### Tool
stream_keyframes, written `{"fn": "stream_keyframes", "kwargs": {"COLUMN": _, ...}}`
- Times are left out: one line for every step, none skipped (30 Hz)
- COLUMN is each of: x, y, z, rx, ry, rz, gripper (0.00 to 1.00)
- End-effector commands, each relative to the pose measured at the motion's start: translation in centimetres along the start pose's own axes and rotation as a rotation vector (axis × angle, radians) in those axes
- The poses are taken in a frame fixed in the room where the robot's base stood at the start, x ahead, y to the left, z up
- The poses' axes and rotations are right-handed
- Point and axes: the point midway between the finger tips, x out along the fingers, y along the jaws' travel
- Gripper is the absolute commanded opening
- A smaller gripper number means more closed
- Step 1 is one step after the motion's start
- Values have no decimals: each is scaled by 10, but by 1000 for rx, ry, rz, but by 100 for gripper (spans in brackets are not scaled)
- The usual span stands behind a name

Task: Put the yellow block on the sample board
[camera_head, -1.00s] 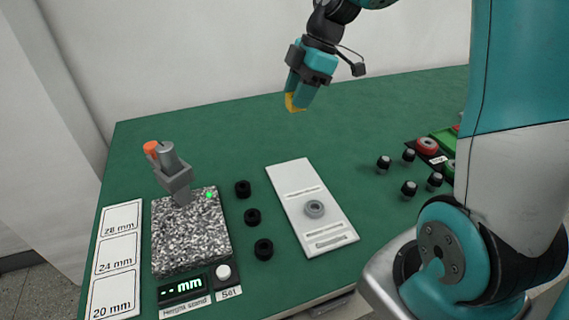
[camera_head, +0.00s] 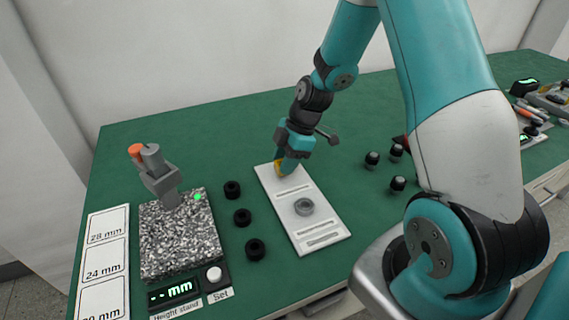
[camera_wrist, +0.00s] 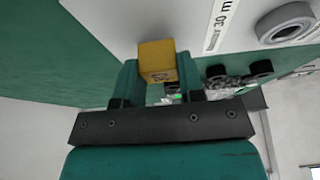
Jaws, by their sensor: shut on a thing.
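My gripper (camera_head: 286,168) is shut on the yellow block (camera_head: 279,168) at the far end of the white sample board (camera_head: 268,179). In the wrist view the yellow block (camera_wrist: 157,60) sits between my two fingertips, with the white board (camera_wrist: 120,22) close beyond it. The block is low over the board; I cannot tell whether it touches it. A grey ring (camera_head: 304,207) sits on the board toward its near half, and it also shows in the wrist view (camera_wrist: 286,22). My fingers partly hide the block in the head view.
Several black rings (camera_head: 241,217) stand left of the board, beside the speckled height stand (camera_head: 180,238). Size cards (camera_head: 105,258) lie at the far left. Several black knobs (camera_head: 372,158) stand to the right. The green table behind the board is clear.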

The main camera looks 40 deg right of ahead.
Motion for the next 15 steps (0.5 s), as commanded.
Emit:
{"fn": "stream_keyframes", "kwargs": {"x": 7, "y": 0, "z": 3, "rx": 1, "ry": 1, "rz": -3, "gripper": 4}}
{"fn": "stream_keyframes", "kwargs": {"x": 10, "y": 0, "z": 4, "rx": 1, "ry": 1, "rz": -2, "gripper": 4}}
{"fn": "stream_keyframes", "kwargs": {"x": 11, "y": 0, "z": 4, "rx": 0, "ry": 1, "rz": 0, "gripper": 4}}
{"fn": "stream_keyframes", "kwargs": {"x": 11, "y": 0, "z": 4, "rx": 0, "ry": 0, "rz": 1, "gripper": 4}}
{"fn": "stream_keyframes", "kwargs": {"x": 11, "y": 0, "z": 4, "rx": -1, "ry": 0, "rz": 2, "gripper": 4}}
{"fn": "stream_keyframes", "kwargs": {"x": 11, "y": 0, "z": 4, "rx": -1, "ry": 0, "rz": 2, "gripper": 4}}
{"fn": "stream_keyframes", "kwargs": {"x": 11, "y": 0, "z": 4, "rx": -1, "ry": 0, "rz": 2, "gripper": 4}}
{"fn": "stream_keyframes", "kwargs": {"x": 11, "y": 0, "z": 4, "rx": -1, "ry": 0, "rz": 2, "gripper": 4}}
{"fn": "stream_keyframes", "kwargs": {"x": 11, "y": 0, "z": 4, "rx": -1, "ry": 0, "rz": 2, "gripper": 4}}
{"fn": "stream_keyframes", "kwargs": {"x": 11, "y": 0, "z": 4, "rx": -1, "ry": 0, "rz": 2, "gripper": 4}}
{"fn": "stream_keyframes", "kwargs": {"x": 12, "y": 0, "z": 5, "rx": 0, "ry": 0, "rz": 1, "gripper": 4}}
{"fn": "stream_keyframes", "kwargs": {"x": 14, "y": 0, "z": 6, "rx": 0, "ry": 0, "rz": 1, "gripper": 4}}
{"fn": "stream_keyframes", "kwargs": {"x": 14, "y": 0, "z": 6, "rx": 0, "ry": 0, "rz": 1, "gripper": 38}}
{"fn": "stream_keyframes", "kwargs": {"x": 13, "y": 0, "z": 5, "rx": 0, "ry": 0, "rz": 1, "gripper": 45}}
{"fn": "stream_keyframes", "kwargs": {"x": 13, "y": 0, "z": 5, "rx": 0, "ry": 0, "rz": 1, "gripper": 54}}
